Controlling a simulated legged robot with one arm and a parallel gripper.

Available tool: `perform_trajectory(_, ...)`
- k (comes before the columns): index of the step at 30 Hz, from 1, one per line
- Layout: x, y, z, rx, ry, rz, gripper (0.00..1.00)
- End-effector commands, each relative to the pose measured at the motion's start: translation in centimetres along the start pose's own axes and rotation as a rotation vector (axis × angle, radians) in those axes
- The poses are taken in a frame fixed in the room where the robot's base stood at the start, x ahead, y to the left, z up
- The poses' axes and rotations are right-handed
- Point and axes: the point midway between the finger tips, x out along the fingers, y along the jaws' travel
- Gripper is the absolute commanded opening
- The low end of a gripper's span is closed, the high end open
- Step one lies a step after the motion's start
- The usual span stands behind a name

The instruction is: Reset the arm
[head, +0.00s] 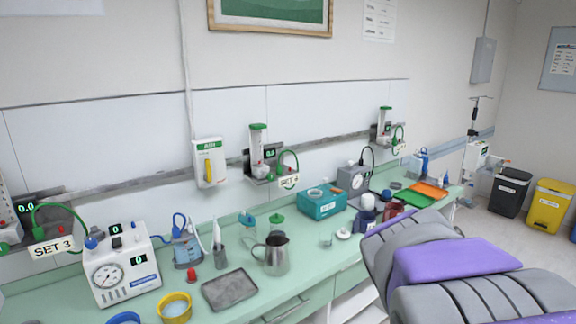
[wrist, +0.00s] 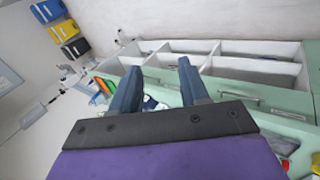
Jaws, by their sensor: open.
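My gripper (wrist: 158,66) shows in the wrist view, its two dark blue fingers spread apart. It is open, with nothing between the fingers. Past the fingertips are white open shelves (wrist: 222,50) and the green front of the counter unit. The gripper's fingers cannot be made out in the head view.
The green counter (head: 226,262) runs along the wall. Black (head: 510,191) and yellow (head: 550,205) bins stand at far right.

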Motion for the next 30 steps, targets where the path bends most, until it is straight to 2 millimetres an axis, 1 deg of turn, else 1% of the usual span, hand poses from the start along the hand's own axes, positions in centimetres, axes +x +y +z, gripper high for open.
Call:
perform_trajectory(1,-0.4,-2.5,2.3,0.062,-0.028,-0.066,0.45)
perform_trajectory(2,-0.7,-4.0,3.6,0.104,-0.048,-0.109,0.45)
perform_trajectory(3,-1.0,-6.2,5.4,0.154,-0.079,-0.166,0.45)
perform_trajectory(5,-1.7,-9.4,7.9,0.225,-0.123,-0.248,0.45)
perform_trajectory(6,-2.2,-11.6,9.5,0.266,-0.157,-0.303,0.45)
perform_trajectory(8,-3.1,-14.8,11.6,0.321,-0.203,-0.379,0.45)
perform_trajectory(9,-3.7,-16.7,12.8,0.352,-0.236,-0.424,0.45)
perform_trajectory(12,-5.2,-20.7,15.5,0.411,-0.305,-0.517,0.45)
perform_trajectory(15,-6.3,-23.4,17.3,0.443,-0.362,-0.580,0.45)
perform_trajectory(18,-6.9,-24.8,18.2,0.461,-0.389,-0.611,0.45)
perform_trajectory(20,-7.1,-25.2,18.4,0.466,-0.396,-0.617,0.45)
perform_trajectory(30,-7.1,-25.2,18.4,0.466,-0.398,-0.618,0.45)
